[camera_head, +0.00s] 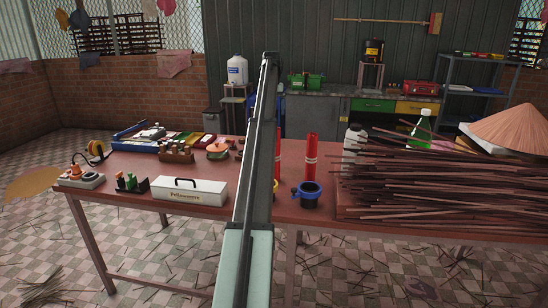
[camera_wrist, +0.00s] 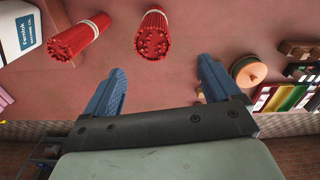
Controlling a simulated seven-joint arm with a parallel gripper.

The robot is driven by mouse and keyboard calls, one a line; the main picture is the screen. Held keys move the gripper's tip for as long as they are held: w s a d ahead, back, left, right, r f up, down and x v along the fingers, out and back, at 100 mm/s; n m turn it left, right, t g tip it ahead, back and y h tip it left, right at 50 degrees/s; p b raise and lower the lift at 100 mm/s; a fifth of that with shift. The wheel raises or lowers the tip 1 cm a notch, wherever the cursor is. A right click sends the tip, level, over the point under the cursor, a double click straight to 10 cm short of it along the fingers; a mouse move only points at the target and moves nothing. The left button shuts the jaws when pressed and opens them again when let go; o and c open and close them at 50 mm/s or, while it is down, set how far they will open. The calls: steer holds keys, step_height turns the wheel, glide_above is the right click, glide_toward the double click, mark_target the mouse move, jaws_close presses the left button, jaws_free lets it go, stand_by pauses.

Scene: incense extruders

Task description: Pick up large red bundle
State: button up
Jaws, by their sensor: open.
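Two red bundles stand upright on the table. In the head view one bundle (camera_head: 311,155) is in clear sight, and the other bundle (camera_head: 277,155) is just left of it, partly hidden by my arm. In the wrist view they are a left bundle (camera_wrist: 80,39) and a right bundle (camera_wrist: 152,35); the right one looks thicker. My gripper (camera_wrist: 160,76) is open and empty, its two blue fingers wide apart. The thicker bundle lies beyond the fingertips, between their lines and not touched. In the head view the gripper is hidden behind my arm.
A blue-black pot (camera_head: 307,195) stands in front of the bundles. A large pile of dark sticks (camera_head: 430,185) covers the table's right side. A white box (camera_head: 190,191) is left of my arm. A round orange-topped item (camera_wrist: 249,70) is right of the fingers.

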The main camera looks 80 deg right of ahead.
steer(key=shift+s+r, duration=0.1)
steer(key=shift+s, duration=0.55)
step_height(320, 180, down, 14)
steer(key=shift+a, duration=0.2)
steer(key=shift+r, duration=0.15)
jaws_close()
stand_by(0.7)
steer(key=shift+r, duration=0.1)
step_height(320, 180, up, 18)
stand_by(0.6)
